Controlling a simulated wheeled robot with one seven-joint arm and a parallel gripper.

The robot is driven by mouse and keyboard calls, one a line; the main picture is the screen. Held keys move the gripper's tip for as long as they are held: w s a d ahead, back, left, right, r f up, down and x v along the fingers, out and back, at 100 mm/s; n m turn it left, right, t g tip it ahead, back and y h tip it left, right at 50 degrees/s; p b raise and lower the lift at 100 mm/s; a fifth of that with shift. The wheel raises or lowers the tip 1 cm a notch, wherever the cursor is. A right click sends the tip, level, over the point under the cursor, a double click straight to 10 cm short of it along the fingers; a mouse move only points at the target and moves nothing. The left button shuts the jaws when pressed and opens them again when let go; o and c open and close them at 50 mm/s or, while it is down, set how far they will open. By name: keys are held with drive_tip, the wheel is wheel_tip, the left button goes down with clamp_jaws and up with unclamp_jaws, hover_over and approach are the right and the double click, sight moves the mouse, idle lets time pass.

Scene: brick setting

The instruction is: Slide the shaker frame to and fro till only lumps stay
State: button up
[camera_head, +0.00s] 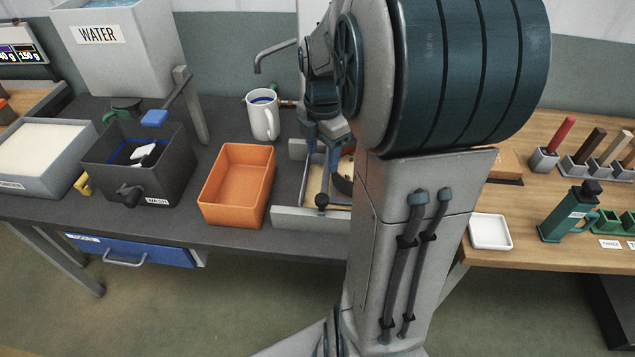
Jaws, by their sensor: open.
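The shaker frame (299,219) is a low grey rectangular frame on the dark bench, just right of the orange bin. A thin upright bar with a black knob (322,199) shows at its near side. Inside it are a pale surface and a dark rounded shape, partly covered; I cannot tell whether these are lumps. My gripper (322,148) points down over the back part of the frame, with its fingers apart. Whether a finger touches the frame or its bar cannot be made out. My arm hides the frame's right side.
An orange bin (212,208) stands close left of the frame, and a white mug (262,119) behind it. Further left are a dark wash tub (105,174) and a water tank (165,60). A wooden table (560,258) with tools is at right.

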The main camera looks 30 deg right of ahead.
sight(322, 198)
wheel_tip(322, 198, down, 14)
drive_tip(key=shift+r+p, duration=0.1)
drive_tip(key=shift+p, duration=0.2)
